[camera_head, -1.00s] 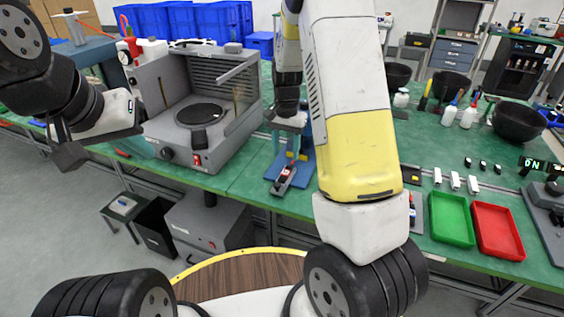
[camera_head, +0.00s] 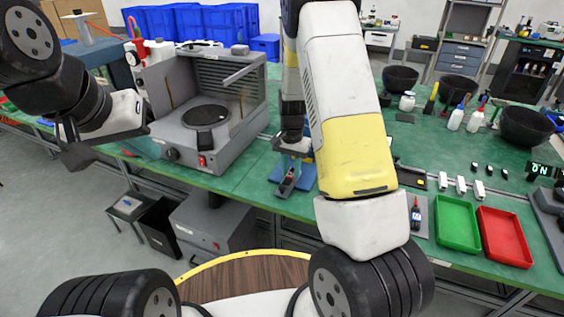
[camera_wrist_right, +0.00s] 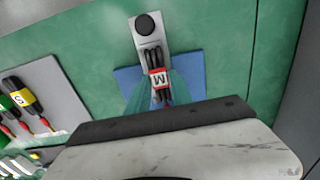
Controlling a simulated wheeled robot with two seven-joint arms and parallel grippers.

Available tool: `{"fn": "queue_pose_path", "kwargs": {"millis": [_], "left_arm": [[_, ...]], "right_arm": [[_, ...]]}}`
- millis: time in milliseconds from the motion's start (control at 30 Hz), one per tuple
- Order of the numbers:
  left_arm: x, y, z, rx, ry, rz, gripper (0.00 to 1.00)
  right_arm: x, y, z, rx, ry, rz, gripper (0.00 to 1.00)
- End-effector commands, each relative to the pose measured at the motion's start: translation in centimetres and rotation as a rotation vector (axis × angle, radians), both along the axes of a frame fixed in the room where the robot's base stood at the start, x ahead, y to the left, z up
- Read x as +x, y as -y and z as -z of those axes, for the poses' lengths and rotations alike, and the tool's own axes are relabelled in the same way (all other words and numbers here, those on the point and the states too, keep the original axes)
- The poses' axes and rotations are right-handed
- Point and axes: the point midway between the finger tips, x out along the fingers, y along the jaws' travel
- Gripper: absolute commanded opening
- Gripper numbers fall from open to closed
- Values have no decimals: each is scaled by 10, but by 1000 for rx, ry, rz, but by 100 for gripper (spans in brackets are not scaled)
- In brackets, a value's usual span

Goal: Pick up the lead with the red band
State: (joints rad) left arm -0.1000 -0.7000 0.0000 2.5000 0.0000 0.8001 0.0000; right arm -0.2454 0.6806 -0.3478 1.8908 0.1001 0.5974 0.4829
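The lead with the red band (camera_wrist_right: 158,80) shows in the right wrist view. Its black strands and red band marked "M" hang at a grey plate with a round black knob, above a blue base (camera_head: 307,176). In the head view this fixture stands at the table's front edge, where the band is too small to make out. My right gripper (camera_head: 292,137) is just above and behind the fixture, partly hidden by my forearm; its fingers are not clear.
Leads with a yellow band (camera_wrist_right: 22,97) and a green band lie on a pale panel in the wrist view. A grey machine (camera_head: 205,120) stands left of the fixture. Green (camera_head: 457,222) and red (camera_head: 504,236) trays, bottles and black bowls occupy the right.

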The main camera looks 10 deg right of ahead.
Motion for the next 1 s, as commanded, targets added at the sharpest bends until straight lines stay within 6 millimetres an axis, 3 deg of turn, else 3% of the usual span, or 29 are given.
{"fn": "queue_pose_path", "kwargs": {"millis": [33,100,133,533,800,1000], "left_arm": [[0,0,0,0,0,0,0],[0,0,0,0,0,0,0],[0,0,0,0,0,0,0],[0,0,0,0,0,0,0],[0,0,0,0,0,0,0],[0,0,0,0,0,0,0]], "right_arm": [[0,0,0,0,0,0,15],[0,0,0,0,0,0,1],[0,0,0,0,0,0,0],[0,0,-4,0,1,-1,0],[1,0,-35,1,4,0,0],[-42,6,-40,2,-1,1,0]]}}
